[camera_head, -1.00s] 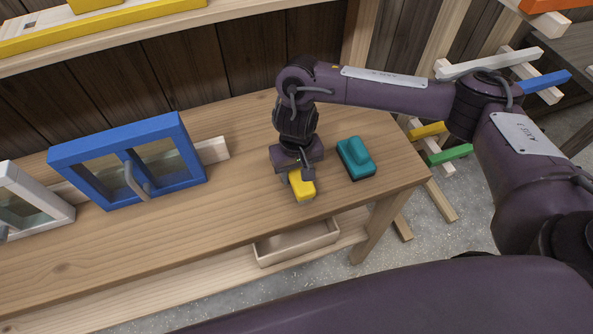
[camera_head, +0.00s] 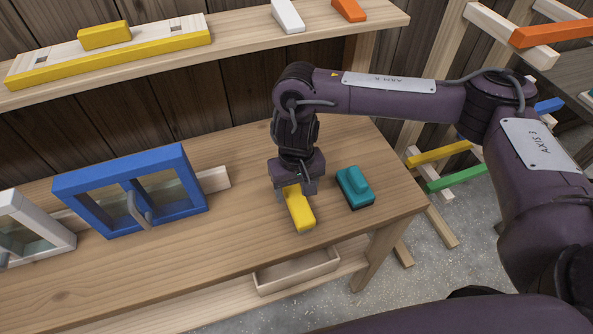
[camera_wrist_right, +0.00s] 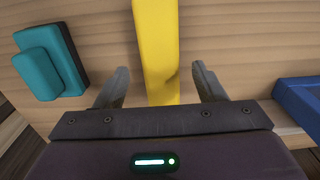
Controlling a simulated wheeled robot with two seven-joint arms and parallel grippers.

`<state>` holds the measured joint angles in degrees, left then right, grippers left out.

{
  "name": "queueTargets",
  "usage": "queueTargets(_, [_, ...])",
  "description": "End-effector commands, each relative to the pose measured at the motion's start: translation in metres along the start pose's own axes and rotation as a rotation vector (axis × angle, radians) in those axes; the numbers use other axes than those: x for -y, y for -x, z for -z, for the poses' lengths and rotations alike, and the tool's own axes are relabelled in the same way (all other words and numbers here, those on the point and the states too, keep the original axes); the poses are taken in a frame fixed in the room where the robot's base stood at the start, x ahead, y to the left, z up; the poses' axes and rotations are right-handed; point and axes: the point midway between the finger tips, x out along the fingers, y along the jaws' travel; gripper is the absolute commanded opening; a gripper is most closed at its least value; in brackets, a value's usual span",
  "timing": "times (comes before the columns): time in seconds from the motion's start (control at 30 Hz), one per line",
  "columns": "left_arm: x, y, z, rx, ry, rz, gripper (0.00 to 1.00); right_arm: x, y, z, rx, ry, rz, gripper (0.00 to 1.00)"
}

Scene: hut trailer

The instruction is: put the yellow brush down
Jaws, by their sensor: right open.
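The yellow brush (camera_head: 299,209) lies on the wooden table (camera_head: 235,225), left of a teal brush (camera_head: 354,187). My right gripper (camera_head: 297,191) is just above and behind the yellow brush. In the right wrist view the yellow brush (camera_wrist_right: 157,50) runs between the two spread fingers (camera_wrist_right: 160,86), with a gap on each side. The right gripper is open and holds nothing. The teal brush also shows at the left of the right wrist view (camera_wrist_right: 50,58). My left gripper is not in view.
A blue framed window (camera_head: 130,190) and a white frame (camera_head: 35,228) stand at the table's left. A shelf (camera_head: 230,38) with a yellow block (camera_head: 104,36) is above. A wooden tray (camera_head: 297,272) sits below the table's front edge. Bare tabletop lies left of the yellow brush.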

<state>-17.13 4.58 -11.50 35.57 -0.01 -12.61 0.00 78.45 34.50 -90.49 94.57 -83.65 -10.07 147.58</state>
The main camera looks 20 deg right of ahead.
Motion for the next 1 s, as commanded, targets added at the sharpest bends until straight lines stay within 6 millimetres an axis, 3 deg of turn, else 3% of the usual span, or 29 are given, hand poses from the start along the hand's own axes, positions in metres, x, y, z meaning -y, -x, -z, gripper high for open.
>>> queueTargets(0.03, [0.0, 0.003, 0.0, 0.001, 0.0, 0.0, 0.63, 0.0, 0.014, 0.002, -0.007, 0.002, -0.002, 0.63])
queueTargets(0.2, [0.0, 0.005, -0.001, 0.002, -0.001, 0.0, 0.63, 0.0, 0.042, 0.001, -0.004, 0.001, -0.002, 0.63])
queueTargets(0.4, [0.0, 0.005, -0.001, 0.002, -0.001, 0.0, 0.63, 0.0, 0.06, 0.0, -0.001, 0.0, -0.001, 0.63])
queueTargets(1.0, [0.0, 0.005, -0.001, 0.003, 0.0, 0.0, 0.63, 0.0, 0.062, 0.0, 0.001, 0.0, 0.0, 0.63])
